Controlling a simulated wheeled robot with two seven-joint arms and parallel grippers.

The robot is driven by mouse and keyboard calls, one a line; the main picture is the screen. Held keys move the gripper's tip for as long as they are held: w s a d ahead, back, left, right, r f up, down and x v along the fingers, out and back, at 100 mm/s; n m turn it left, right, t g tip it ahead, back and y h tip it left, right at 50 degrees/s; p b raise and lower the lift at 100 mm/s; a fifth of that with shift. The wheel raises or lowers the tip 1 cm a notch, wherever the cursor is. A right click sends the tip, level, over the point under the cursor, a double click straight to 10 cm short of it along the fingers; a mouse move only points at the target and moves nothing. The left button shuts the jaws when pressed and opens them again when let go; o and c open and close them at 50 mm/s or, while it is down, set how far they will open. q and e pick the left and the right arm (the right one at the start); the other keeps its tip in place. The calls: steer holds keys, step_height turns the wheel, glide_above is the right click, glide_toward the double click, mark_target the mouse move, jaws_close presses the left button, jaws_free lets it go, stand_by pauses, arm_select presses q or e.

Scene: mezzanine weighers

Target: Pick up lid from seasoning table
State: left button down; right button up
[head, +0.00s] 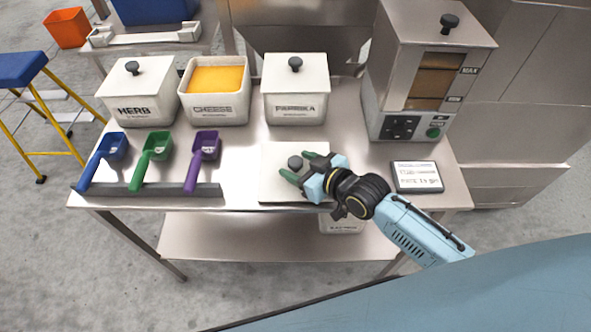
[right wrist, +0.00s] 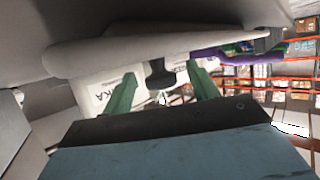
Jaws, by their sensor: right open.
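The loose lid (head: 275,188) is a pale square plate with a dark round knob (head: 295,162), lying flat on the steel seasoning table (head: 240,137) in front of the paprika bin. My right gripper (head: 301,167) is open with its green fingers at the knob, one on each side as far as I can tell. In the right wrist view the dark knob (right wrist: 160,75) stands between the two open fingers (right wrist: 158,92), with the lid (right wrist: 150,48) beyond them. I cannot tell whether the fingers touch the knob. My left gripper is not in view.
The cheese bin (head: 215,106) is uncovered, with orange contents. The herb bin (head: 140,92) and paprika bin (head: 296,97) have lids on. Blue, green and purple scoops (head: 204,150) rest on a rack at the left. A dispenser (head: 425,65) and small display (head: 417,177) stand right.

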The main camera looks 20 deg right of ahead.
steer(key=c, duration=1.2)
